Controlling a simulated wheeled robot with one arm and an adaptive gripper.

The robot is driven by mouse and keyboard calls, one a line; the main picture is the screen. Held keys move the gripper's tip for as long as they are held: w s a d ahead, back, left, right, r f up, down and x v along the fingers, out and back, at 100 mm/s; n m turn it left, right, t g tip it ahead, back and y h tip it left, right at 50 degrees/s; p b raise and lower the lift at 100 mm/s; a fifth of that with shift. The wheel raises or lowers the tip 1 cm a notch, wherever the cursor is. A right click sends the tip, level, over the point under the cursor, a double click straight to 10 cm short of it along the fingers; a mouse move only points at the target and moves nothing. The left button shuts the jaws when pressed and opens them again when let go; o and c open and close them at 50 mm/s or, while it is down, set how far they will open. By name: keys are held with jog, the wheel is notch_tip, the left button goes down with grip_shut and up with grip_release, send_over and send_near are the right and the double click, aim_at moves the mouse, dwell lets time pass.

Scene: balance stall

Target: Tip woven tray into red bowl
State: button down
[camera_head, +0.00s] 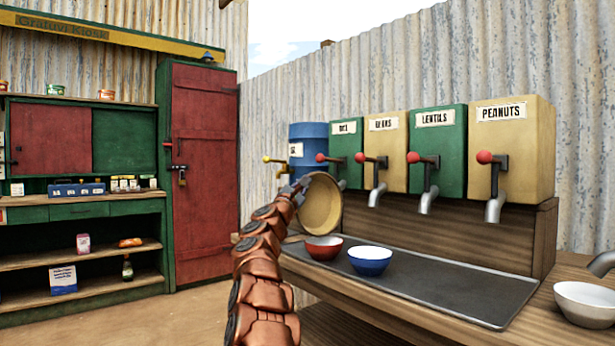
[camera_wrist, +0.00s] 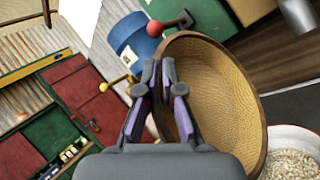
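The woven tray (camera_head: 321,205) is a round, shallow, tan tray with a brown rim. It is tilted steeply, nearly on edge, above and slightly left of the red bowl (camera_head: 323,248). My gripper (camera_head: 300,185) is shut on the tray's rim. In the wrist view, the fingers of my gripper (camera_wrist: 160,75) pinch the left rim of the tray (camera_wrist: 225,85), whose visible woven inside looks empty. The red bowl (camera_wrist: 290,130) shows at the lower right of the wrist view, partly cut off, with pale grains in it. In the head view it stands on the metal counter tray.
A blue bowl (camera_head: 370,260) stands just right of the red bowl on the dark metal tray (camera_head: 450,285). A white bowl (camera_head: 587,303) is at the far right. Dispensers, including the peanuts one (camera_head: 510,150), line the back with protruding taps.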

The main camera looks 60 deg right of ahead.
jog(key=shift+w+d+r+n+t+y+p, duration=0.2)
jog(key=shift+w+n+p, duration=0.35)
jog(key=shift+p, duration=0.65)
jog(key=shift+w+d+r+n+t+y+p, duration=0.15)
jog(key=shift+w+n+t+y+p, duration=0.3)
jog(key=shift+p, duration=0.75)
jog(key=w+d+f+n+y+p, duration=0.1)
jog(key=w+n+p, duration=0.3)
jog(key=p, duration=1)
jog(key=w+d+f+n+y+p, duration=0.1)
jog(key=w+f+n+y+p, duration=0.2)
jog(key=p, duration=1.1)
jog(key=w+n+y, duration=0.1)
jog(key=w+n, duration=0.1)
jog(key=shift+w+d+f+t+p, duration=0.35)
jog(key=shift+w+f+p, duration=0.05)
jog(key=shift+n+p, duration=0.3)
jog(key=shift+p, duration=0.1)
jog(key=f+y+p, duration=0.1)
jog(key=p, duration=0.3)
jog(key=shift+w+d+n, duration=0.1)
jog(key=shift+w+n, duration=0.2)
jog(key=shift+w, duration=0.1)
jog(key=shift+w+f+p, duration=0.15)
jog(key=shift+f+p, duration=0.05)
jog(key=shift+p, duration=0.55)
jog(key=shift+w+d+f+n+p, duration=0.15)
jog(key=shift+n+p, duration=0.15)
jog(key=shift+p, duration=0.9)
